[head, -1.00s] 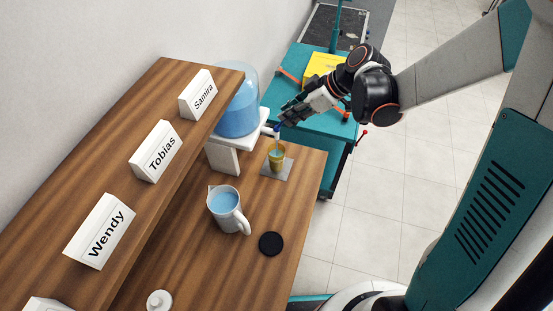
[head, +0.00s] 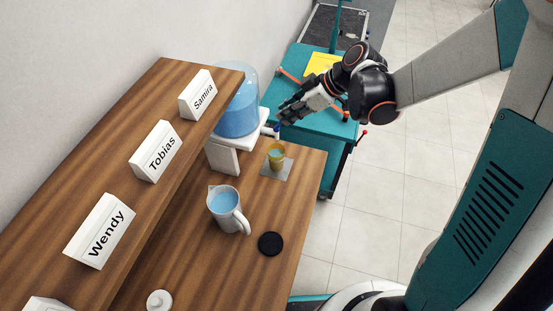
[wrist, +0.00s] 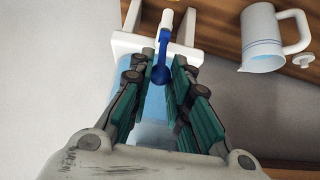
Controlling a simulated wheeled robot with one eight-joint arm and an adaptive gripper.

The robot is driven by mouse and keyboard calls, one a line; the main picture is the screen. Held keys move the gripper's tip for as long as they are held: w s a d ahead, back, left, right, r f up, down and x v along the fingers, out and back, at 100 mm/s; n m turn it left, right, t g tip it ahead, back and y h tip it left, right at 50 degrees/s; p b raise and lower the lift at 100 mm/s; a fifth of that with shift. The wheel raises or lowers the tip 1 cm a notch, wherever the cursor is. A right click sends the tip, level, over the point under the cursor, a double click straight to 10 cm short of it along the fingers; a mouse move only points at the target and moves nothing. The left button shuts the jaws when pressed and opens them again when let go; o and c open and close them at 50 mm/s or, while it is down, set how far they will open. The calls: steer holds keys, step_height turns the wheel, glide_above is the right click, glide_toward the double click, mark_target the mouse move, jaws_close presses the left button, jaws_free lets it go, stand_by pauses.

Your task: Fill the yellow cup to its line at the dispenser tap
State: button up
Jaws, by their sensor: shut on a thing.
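The yellow cup (head: 277,157) stands upright on a small grey mat (head: 271,172) under the dispenser tap (head: 267,131). Bluish liquid shows inside the cup; its fill line is too small to make out. The dispenser (head: 238,116) is a clear tank of blue water on a white stand. My gripper (head: 281,120) is at the tap, above and beyond the cup. In the wrist view its fingers (wrist: 165,82) are on either side of the blue tap lever (wrist: 161,72) and shut on it. The cup is not seen in the wrist view. No stream shows below the tap now.
A white pitcher (head: 228,209) of blue water and a black disc (head: 270,244) stand nearer on the wooden counter. A shelf at left bears name blocks, such as Samira (head: 197,94). A teal cart (head: 322,135) with a yellow item (head: 321,64) stands behind.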

steer(key=shift+w+a+r, duration=0.1)
steer(key=shift+w+a, duration=0.05)
steer(key=shift+a, duration=0.25)
steer(key=shift+w+a+r, duration=0.1)
steer(key=shift+w+a, duration=0.05)
steer(key=shift+a, duration=0.4)
steer(key=shift+w+a, duration=0.15)
steer(key=shift+a, duration=0.05)
steer(key=o, duration=0.9)
steer(key=v, duration=1.2)
